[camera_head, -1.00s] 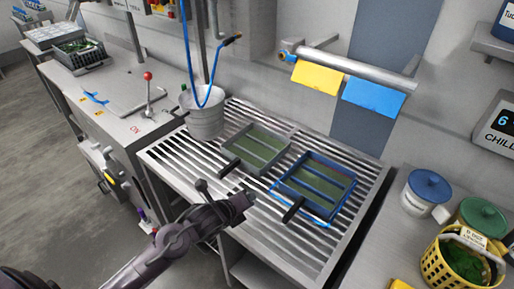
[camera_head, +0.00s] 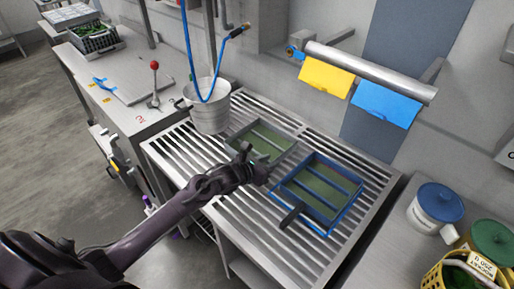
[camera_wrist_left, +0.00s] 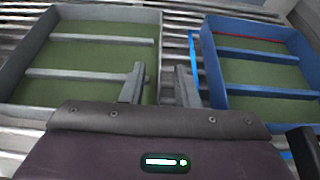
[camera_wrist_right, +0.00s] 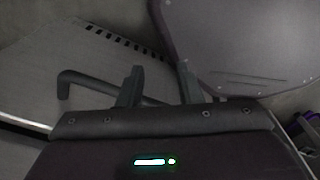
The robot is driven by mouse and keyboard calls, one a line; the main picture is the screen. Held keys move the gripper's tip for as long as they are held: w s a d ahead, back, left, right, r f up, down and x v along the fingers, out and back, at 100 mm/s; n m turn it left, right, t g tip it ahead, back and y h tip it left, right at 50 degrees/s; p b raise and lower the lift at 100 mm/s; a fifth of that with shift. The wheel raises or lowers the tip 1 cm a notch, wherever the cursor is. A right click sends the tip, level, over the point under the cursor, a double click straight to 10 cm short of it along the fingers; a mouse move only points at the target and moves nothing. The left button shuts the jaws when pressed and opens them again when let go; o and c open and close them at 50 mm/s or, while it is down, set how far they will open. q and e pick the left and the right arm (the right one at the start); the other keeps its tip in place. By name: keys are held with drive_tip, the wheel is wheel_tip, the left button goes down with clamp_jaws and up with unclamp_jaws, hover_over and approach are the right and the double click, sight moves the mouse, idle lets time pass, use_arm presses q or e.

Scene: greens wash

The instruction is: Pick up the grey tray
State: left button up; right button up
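The grey tray (camera_head: 268,138) lies on the slatted metal rack, with a green bottom and grey crossbars. Its near left part is hidden behind my left gripper (camera_head: 258,166) in the head view. In the left wrist view the grey tray (camera_wrist_left: 90,74) fills the left side. There my left gripper (camera_wrist_left: 160,85) is open and empty. My right gripper (camera_wrist_right: 160,85) is open and empty, away from the rack.
A blue tray (camera_head: 318,188) with a dark handle lies right of the grey tray; it also shows in the left wrist view (camera_wrist_left: 258,90). White tubs (camera_head: 436,208) stand at right. The rack's front slats are clear.

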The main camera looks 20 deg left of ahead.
use_arm(q)
drive_tip(key=shift+x, duration=1.4)
drive_tip(key=shift+s, duration=0.1)
drive_tip(key=shift+c, duration=0.2)
clamp_jaws()
drive_tip(key=shift+r, duration=0.15)
